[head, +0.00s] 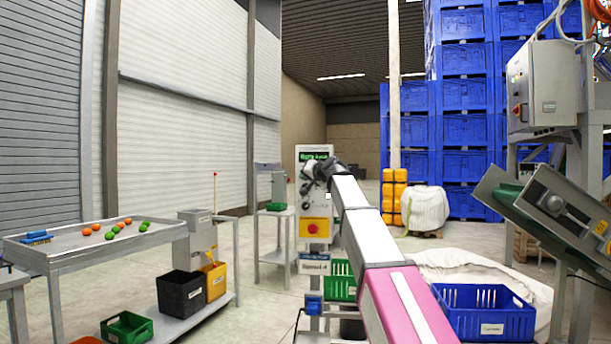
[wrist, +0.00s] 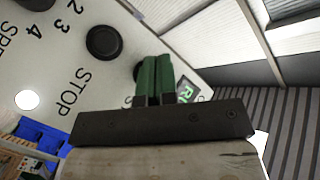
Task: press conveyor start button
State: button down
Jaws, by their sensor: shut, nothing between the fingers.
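The control panel (head: 316,188) stands upright in the middle of the head view, with a green-lit display (head: 313,156) at its top and a red button on a yellow plate (head: 315,227) below. My gripper (wrist: 156,60) is shut and empty, its green fingertips side by side in front of the panel face. In the wrist view a dark round part (wrist: 138,70) is partly hidden behind the fingers, by a label whose visible letter is S. I cannot tell whether the tips touch it. A black round knob (wrist: 103,42) and the STOP label (wrist: 72,92) are to the left.
A white round spot (wrist: 27,99) shows on the panel. Left is a table (head: 60,254) with orange and green balls. A blue crate (head: 485,312) stands at the lower right, with an inclined conveyor (head: 545,222) above and beyond it. Open floor lies left of the panel.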

jog(key=shift+s, duration=0.2)
jog(key=s, duration=0.4)
jog(key=shift+s+a, duration=0.3)
jog(key=shift+s, duration=0.1)
jog(key=shift+f, duration=0.1)
dwell(0.7)
jog(key=s+d+f+g+h, duration=0.2)
jog(key=d+f, duration=0.2)
jog(key=f, duration=1)
jog(key=s+d+f+g+h, duration=0.2)
jog(key=s+d+f, duration=0.15)
jog(key=f, duration=1.15)
jog(key=s+d+f+g+h, duration=0.2)
jog(key=d+f, duration=0.2)
jog(key=f, duration=1)
jog(key=s+d+f+g+h, duration=0.2)
jog(key=s+d+f, duration=0.4)
jog(key=s+f, duration=0.6)
jog(key=s+d+f+g+h, duration=0.2)
jog(key=s+d+f+g, duration=0.3)
jog(key=s+f, duration=0.7)
notch_tip(320, 180, down, 4)
jog(key=shift+s+d+r, duration=0.15)
jog(key=shift+d+r, duration=0.1)
jog(key=shift+d, duration=0.2)
